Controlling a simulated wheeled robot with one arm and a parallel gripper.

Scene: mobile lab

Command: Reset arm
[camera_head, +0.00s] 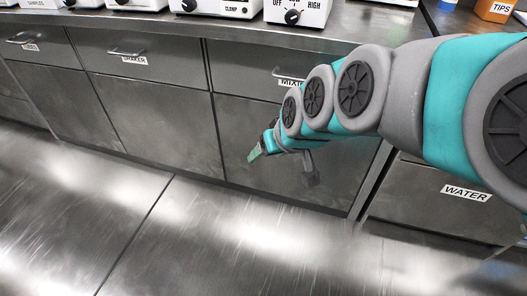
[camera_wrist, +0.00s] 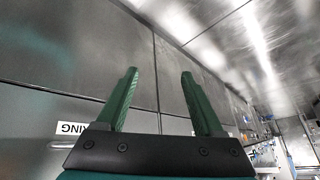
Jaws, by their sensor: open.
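My grey and teal arm reaches in from the right in the head view and slopes down to the left. My gripper (camera_head: 257,153) is at its lower end, in front of the steel cabinet fronts and below the counter. In the wrist view, my gripper (camera_wrist: 157,90) shows two green fingers standing apart, with nothing between them. The gripper is open and empty. The arm hides part of the drawer and door behind it.
Steel drawers stand under the counter (camera_head: 230,30), including the shaker drawer (camera_head: 160,80) and the water drawer (camera_head: 430,190). White lab devices (camera_head: 297,12) line the counter. An orange tips box (camera_head: 495,10) is at the right. The steel floor (camera_head: 200,240) is clear.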

